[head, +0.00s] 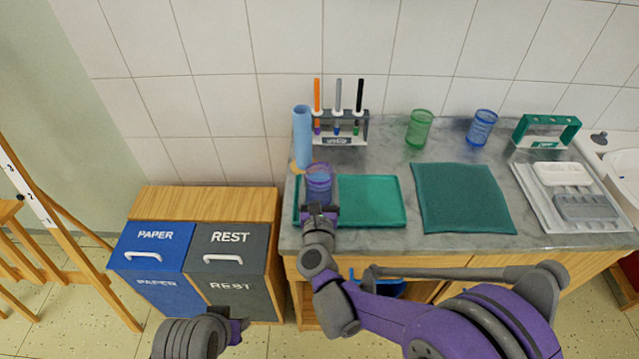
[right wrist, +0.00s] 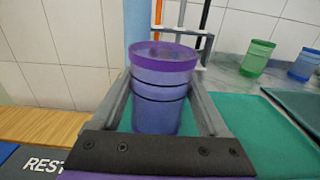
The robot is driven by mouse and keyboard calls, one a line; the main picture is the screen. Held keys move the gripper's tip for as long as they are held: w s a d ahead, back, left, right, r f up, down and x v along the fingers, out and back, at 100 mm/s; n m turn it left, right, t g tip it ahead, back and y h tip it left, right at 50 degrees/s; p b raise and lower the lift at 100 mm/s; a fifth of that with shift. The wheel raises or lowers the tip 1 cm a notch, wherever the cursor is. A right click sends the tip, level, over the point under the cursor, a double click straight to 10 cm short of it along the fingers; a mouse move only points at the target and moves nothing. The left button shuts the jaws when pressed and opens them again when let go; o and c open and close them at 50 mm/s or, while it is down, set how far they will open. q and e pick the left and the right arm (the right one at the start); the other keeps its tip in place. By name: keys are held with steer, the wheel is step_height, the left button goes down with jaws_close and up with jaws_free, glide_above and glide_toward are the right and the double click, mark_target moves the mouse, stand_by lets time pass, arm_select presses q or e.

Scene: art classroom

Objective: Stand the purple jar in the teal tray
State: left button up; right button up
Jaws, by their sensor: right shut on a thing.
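The purple jar (head: 318,187) is upright at the left part of the teal tray (head: 372,202) on the grey counter. My right gripper (head: 319,209) is shut on the jar from the front. In the right wrist view the two fingers lie along both sides of the jar (right wrist: 161,95), with the teal tray (right wrist: 262,130) behind and to the right. The fingers and palm hide the jar's foot, so I cannot tell whether it touches the tray. My left gripper (head: 236,331) is low at the front, away from the counter; its jaws are not clear.
A blue cylinder (head: 302,136) and a pen rack (head: 341,128) stand behind the jar. A green jar (head: 419,129) and a blue jar (head: 481,127) stand at the back. A dark teal cloth (head: 463,199) lies right of the tray. Paper and rest bins (head: 230,246) stand left.

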steer(key=o, duration=0.9)
steer(key=shift+f, duration=0.2)
steer(key=o, duration=0.3)
steer(key=shift+r, duration=0.1)
steer(key=shift+o, duration=0.2)
steer(key=shift+r, duration=0.15)
steer(key=shift+s, duration=0.4)
steer(key=s, duration=1.1)
steer(key=shift+s, duration=0.15)
